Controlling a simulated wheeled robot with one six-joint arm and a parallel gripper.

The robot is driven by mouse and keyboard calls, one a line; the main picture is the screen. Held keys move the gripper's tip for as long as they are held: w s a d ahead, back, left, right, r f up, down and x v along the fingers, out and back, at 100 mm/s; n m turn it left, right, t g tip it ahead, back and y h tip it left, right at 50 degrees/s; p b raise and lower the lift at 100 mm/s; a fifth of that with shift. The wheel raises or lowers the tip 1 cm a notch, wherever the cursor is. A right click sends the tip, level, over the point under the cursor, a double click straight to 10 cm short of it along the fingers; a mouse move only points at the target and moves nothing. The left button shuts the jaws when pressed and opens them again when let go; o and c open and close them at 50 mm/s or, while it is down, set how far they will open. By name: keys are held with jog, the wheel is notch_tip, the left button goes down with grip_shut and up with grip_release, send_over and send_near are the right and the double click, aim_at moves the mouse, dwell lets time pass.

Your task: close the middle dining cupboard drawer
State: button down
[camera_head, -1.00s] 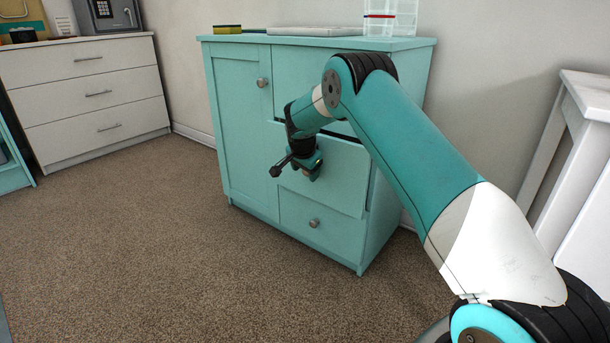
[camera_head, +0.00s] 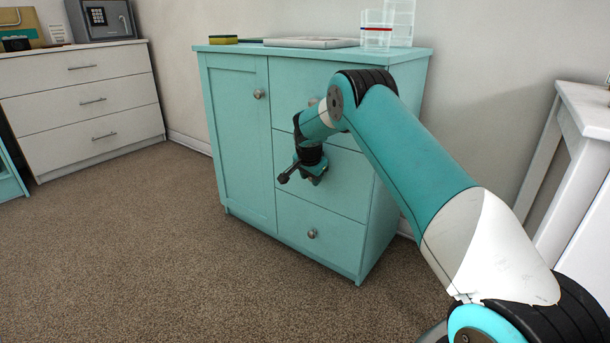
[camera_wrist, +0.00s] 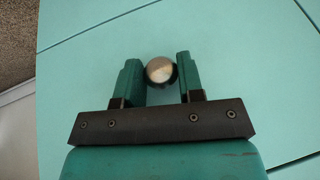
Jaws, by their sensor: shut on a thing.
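The teal dining cupboard (camera_head: 232,150) stands against the wall with a door on the left and three stacked drawers on the right. The middle drawer (camera_head: 342,185) looks flush with the cupboard front, with no visible gap beside it. My gripper (camera_head: 302,177) is in front of this drawer's left part. In the wrist view, the round metal knob (camera_wrist: 160,70) sits between the two fingers of my gripper (camera_wrist: 161,78), which are shut on it. The drawer front (camera_wrist: 235,60) fills most of that view. My arm hides part of the top drawer and the middle drawer's upper edge.
The bottom drawer (camera_head: 320,235) and the cupboard door look shut. A sponge (camera_head: 223,39), a flat tray (camera_head: 310,43) and clear containers (camera_head: 378,30) are on top. A white chest of drawers (camera_head: 85,100) stands left and a white table (camera_head: 590,110) right. Carpet in front is clear.

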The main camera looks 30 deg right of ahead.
jog(key=shift+d, duration=0.1)
jog(key=c, duration=0.7)
grip_release()
jog(key=shift+d, duration=0.15)
jog(key=shift+c, duration=0.2)
jog(key=p+v, duration=0.6)
jog(key=v, duration=1.1)
jog(key=shift+p, duration=0.35)
jog(key=shift+s+r, duration=0.1)
jog(key=shift+r, duration=0.05)
